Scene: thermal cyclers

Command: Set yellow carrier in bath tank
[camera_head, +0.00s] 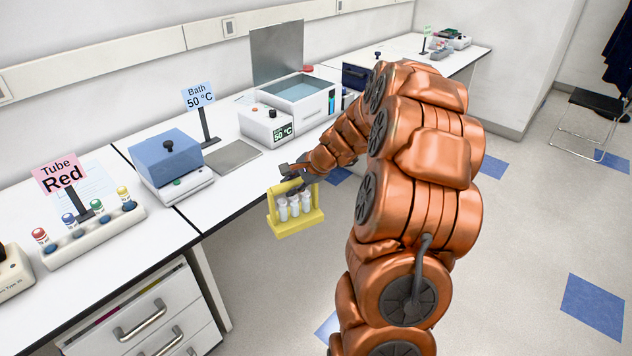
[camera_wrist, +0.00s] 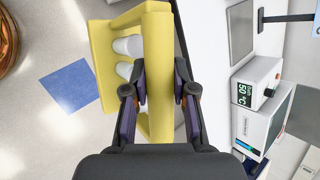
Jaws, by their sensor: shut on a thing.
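The yellow carrier (camera_head: 296,223) hangs from my gripper (camera_head: 291,172) in front of the bench's front edge, above the floor. It is roughly upright and holds several white-bodied tubes (camera_head: 294,206). In the wrist view my gripper (camera_wrist: 159,92) is shut on the handle of the yellow carrier (camera_wrist: 105,60), with a dark finger on each side. The bath tank (camera_head: 300,91) stands on the bench farther back, with its lid raised and bluish water inside. Its control box (camera_head: 268,127) reads 50 °C. The carrier is apart from the tank.
A "Bath 50 °C" sign (camera_head: 198,97) and a grey plate (camera_head: 232,155) are left of the bath. A blue-lidded device (camera_head: 167,157) and a tube rack (camera_head: 95,235) with a "Tube Red" sign (camera_head: 60,173) stand nearer. The floor at right is open; a stool (camera_head: 594,103) stands far right.

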